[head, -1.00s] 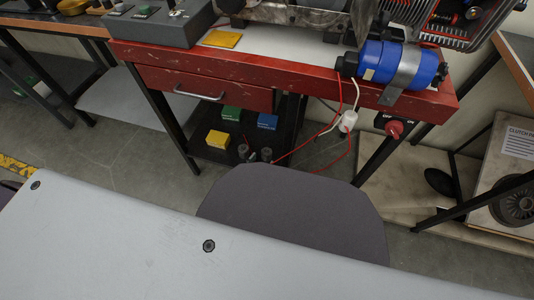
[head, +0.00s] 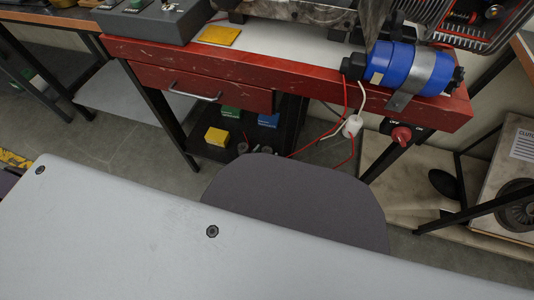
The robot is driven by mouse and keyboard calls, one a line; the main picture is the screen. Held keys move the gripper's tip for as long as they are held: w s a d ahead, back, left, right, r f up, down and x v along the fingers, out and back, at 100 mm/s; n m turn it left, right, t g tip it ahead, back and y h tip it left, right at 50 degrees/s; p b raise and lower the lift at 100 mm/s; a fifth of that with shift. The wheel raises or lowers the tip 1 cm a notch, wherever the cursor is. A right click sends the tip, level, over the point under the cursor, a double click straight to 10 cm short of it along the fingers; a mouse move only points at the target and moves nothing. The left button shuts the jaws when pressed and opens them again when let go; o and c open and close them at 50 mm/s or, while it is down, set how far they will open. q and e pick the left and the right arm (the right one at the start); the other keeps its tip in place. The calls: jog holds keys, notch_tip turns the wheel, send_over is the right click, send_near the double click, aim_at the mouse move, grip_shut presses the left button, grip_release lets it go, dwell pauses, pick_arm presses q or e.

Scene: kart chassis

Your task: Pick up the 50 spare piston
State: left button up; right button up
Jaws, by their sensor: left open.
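No part clearly labelled as the 50 spare piston can be made out. Small grey cylindrical parts (head: 242,148) stand on the dark lower shelf under the red workbench, partly cut off by a dark rounded shape in front; I cannot tell whether they are pistons. A yellow box (head: 216,137), a green box (head: 231,111) and a blue box (head: 268,120) sit on the same shelf. Neither of my grippers can be made out in the head view.
The red workbench (head: 140,50) carries a yellow pad (head: 220,35), a grey control box (head: 150,18) and a blue cylinder (head: 410,68) in a metal bracket. A red switch (head: 401,136) and cables hang below. Grey floor (head: 110,140) is clear at left.

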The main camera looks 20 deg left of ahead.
aim_at(265, 153)
pick_arm(q)
jog(key=c, duration=1.1)
jog(key=shift+c, duration=0.2)
pick_arm(e)
jog(key=shift+w, duration=0.1)
pick_arm(q)
jog(key=shift+r+p, duration=0.75)
jog(key=shift+r, duration=0.3)
notch_tip(265, 153, up, 6)
jog(key=p, duration=0.3)
jog(key=shift+p, duration=0.3)
jog(key=shift+r+p, duration=0.5)
jog(key=shift+r, duration=0.45)
pick_arm(e)
notch_tip(265, 153, up, 8)
jog(key=d+g+h, duration=0.1)
jog(key=shift+s+d+n, duration=0.25)
jog(key=shift+d+n, duration=0.05)
jog(key=shift+r, duration=0.1)
